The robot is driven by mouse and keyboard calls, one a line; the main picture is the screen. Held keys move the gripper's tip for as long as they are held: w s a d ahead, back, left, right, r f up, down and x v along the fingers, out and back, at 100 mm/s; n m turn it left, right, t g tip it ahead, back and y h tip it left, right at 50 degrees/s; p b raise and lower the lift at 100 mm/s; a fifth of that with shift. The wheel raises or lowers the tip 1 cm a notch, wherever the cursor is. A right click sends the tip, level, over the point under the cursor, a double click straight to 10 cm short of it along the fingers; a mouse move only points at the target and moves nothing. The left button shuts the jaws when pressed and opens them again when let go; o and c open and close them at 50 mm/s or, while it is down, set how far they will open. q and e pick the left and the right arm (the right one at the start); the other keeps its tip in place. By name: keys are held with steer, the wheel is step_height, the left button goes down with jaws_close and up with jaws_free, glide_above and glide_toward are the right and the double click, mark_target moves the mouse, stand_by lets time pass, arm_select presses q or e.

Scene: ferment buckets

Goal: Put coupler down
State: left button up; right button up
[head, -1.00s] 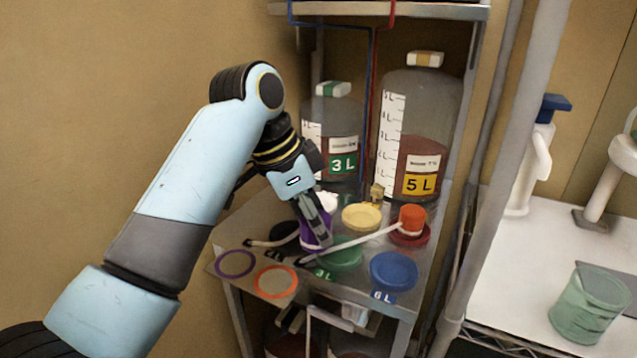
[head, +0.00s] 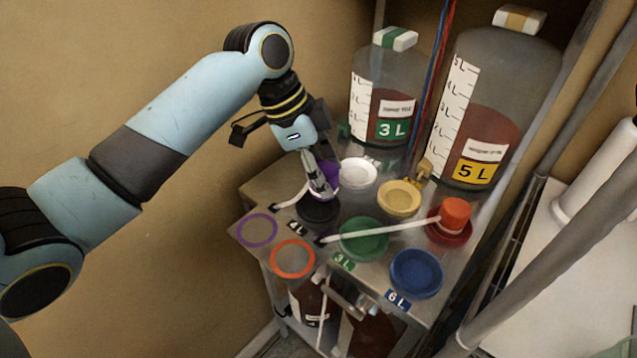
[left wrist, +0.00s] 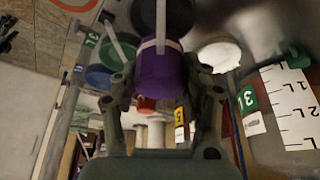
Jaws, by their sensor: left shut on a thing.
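My left gripper (head: 318,178) is shut on the purple coupler (head: 328,174), just behind or above the black round dish (head: 318,209); contact with the dish cannot be told. In the left wrist view the purple coupler (left wrist: 163,78) fills the space between the fingers (left wrist: 162,95). A pale hose or strip (left wrist: 160,28) runs across its end, and the black dish (left wrist: 165,14) lies close beyond. A purple ring (head: 257,214) and an orange ring (head: 292,242) mark the shelf's left front. My right gripper is not in view.
White (head: 358,173), yellow (head: 399,197), green (head: 364,239) and blue (head: 416,273) dishes crowd the metal shelf. An orange-red coupler (head: 455,213) stands on a red dish, its pale hose (head: 380,229) crossing the green one. Jugs marked 3 L (head: 392,95) and 5 L (head: 495,100) stand behind.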

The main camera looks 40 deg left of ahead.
arm_select(q)
steer(key=shift+s+a+f, duration=0.15)
steer(key=shift+a+f, duration=0.05)
steer(key=shift+a, duration=0.15)
steer(key=shift+s+f, duration=0.1)
steer(key=shift+f, duration=0.15)
step_height(320, 180, down, 3)
steer(key=shift+f+p, duration=0.2)
steer(key=shift+p, duration=0.15)
steer(key=shift+f, duration=0.1)
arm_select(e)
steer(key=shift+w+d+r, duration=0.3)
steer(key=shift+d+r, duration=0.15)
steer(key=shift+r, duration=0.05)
arm_select(q)
steer(key=shift+f, duration=0.1)
steer(key=o, duration=1.3)
steer(key=shift+c, duration=0.2)
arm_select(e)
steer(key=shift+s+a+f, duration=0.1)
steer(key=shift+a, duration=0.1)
